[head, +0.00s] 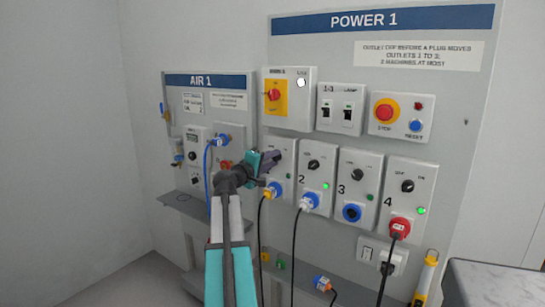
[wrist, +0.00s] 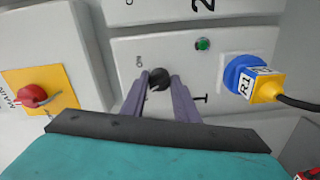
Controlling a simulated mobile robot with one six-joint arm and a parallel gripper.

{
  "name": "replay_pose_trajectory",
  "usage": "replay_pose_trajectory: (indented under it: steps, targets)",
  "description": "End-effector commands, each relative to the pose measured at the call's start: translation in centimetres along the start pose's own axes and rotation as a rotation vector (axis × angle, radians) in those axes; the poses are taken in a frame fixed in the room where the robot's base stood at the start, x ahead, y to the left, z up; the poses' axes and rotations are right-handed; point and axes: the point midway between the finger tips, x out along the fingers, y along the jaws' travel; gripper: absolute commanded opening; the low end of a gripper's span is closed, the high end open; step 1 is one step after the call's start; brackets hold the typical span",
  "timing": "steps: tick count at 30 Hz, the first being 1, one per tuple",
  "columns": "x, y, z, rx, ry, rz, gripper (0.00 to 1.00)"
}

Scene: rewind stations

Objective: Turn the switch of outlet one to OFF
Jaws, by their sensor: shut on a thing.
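The print ON stands beside the knob. Which way the knob points cannot be told. A green lamp (wrist: 203,44) is on the same box. A yellow plug marked R1 (wrist: 262,84) sits in the blue socket.
Outlets two (head: 313,165), three (head: 357,175) and four (head: 407,187) stand to the right; two and four have bright green lamps. Above are the main switch box (head: 289,97) and a red stop button (head: 384,112). Black cables hang below. The air panel (head: 207,82) is at left.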

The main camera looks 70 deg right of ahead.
Motion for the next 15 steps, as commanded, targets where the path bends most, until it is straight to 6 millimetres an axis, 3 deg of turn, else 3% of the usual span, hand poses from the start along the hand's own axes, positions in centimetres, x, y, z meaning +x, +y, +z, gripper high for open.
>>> replay_pose_trajectory:
  steps: [15]
  targets:
    - [-0.01,-0.01,0.11,-0.247,-0.003,-0.001,0.05]
